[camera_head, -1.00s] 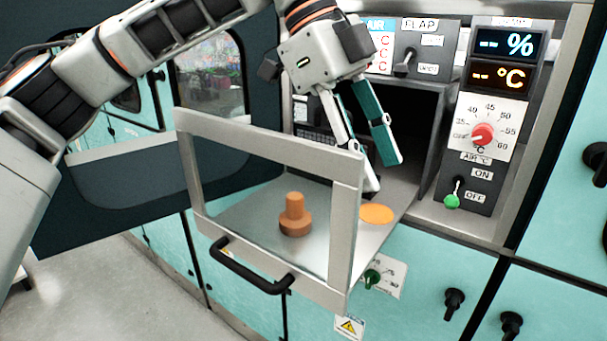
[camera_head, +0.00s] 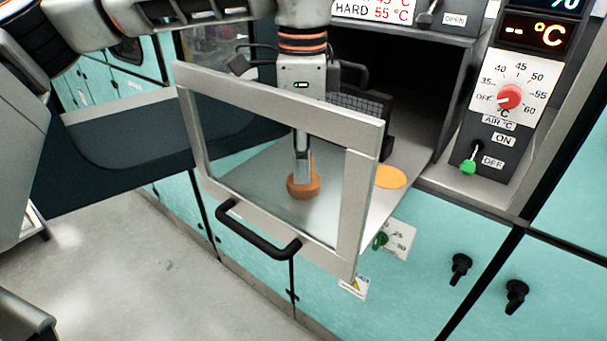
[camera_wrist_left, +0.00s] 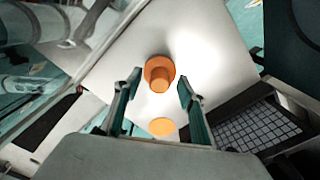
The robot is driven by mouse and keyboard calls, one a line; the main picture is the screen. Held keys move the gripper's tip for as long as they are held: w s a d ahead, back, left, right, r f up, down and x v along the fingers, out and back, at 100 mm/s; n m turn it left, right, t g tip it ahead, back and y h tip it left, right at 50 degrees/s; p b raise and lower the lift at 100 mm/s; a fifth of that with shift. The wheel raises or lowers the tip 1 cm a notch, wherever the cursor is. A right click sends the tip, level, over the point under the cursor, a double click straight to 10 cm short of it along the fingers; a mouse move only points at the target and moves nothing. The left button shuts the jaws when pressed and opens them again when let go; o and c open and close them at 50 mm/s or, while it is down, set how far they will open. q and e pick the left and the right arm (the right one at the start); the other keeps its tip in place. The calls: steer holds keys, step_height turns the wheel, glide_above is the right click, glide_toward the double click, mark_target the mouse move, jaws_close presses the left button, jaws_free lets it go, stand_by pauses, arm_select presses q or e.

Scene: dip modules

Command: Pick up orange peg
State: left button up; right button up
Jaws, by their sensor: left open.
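The orange peg (camera_head: 304,190) stands upright on a metal plate (camera_head: 340,215) and shows through the glass pane of a framed door. Its wide base is visible in the head view, and its upper part is hidden by my left gripper (camera_head: 303,160). In the left wrist view, the peg (camera_wrist_left: 160,75) lies between and slightly beyond the two fingertips of the gripper (camera_wrist_left: 158,84). The fingers are spread apart on either side of it, with gaps between finger and peg. My right gripper is not in view.
The glass door's metal frame (camera_head: 290,105) with a black handle (camera_head: 258,232) stands in front of the gripper. A flat orange disc (camera_head: 390,177) lies on the plate to the right. A dark chamber opens behind. A control panel with a red knob (camera_head: 509,97) is at right.

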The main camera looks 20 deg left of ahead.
arm_select(q)
steer(key=shift+f, duration=0.65)
jaws_close()
steer(key=shift+r, duration=0.15)
